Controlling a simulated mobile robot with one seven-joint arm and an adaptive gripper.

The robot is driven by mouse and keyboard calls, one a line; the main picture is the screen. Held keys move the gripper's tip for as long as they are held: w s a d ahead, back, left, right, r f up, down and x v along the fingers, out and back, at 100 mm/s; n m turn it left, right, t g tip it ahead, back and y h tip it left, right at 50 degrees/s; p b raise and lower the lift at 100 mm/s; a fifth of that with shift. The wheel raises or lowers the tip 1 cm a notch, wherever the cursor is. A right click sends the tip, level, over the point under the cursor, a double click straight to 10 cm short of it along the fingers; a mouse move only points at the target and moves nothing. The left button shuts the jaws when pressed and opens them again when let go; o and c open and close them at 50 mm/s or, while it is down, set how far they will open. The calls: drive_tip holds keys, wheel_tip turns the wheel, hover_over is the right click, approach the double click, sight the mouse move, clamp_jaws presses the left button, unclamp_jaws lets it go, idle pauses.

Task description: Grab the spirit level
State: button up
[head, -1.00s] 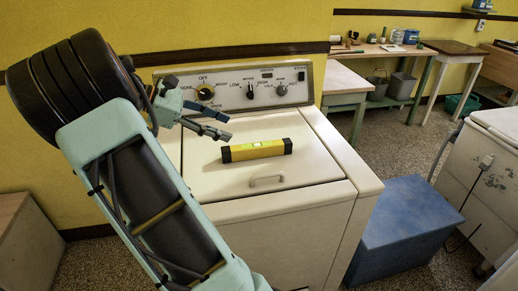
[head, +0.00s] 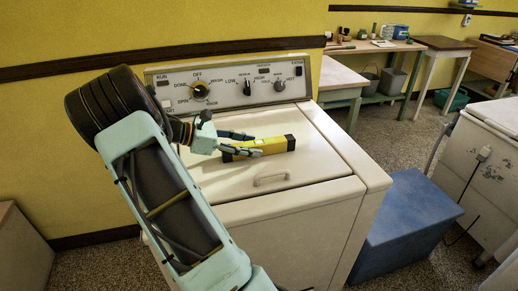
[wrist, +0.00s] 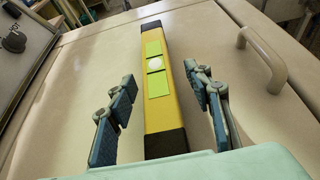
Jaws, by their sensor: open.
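The spirit level (head: 270,146) is a yellow bar with black ends, lying on the white lid of the washer (head: 310,165). In the wrist view the level (wrist: 158,105) runs lengthwise between my two open fingers, with green patches and a pale round vial on its top. My gripper (head: 247,144) is open at the level's left end, one finger on each side. In the wrist view my gripper (wrist: 165,110) shows a gap on both sides of the level. The left end of the level is partly hidden by a finger in the head view.
The lid handle (head: 271,179) stands up in front of the level. The control panel (head: 230,85) with knobs rises behind it. A blue box (head: 405,225) stands on the floor to the right, beside another white appliance (head: 490,150). The right part of the lid is clear.

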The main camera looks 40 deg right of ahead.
sight(259, 147)
drive_tip(key=x, duration=0.3)
drive_tip(key=shift+d+f, duration=0.15)
drive_tip(key=shift+d, duration=0.15)
clamp_jaws()
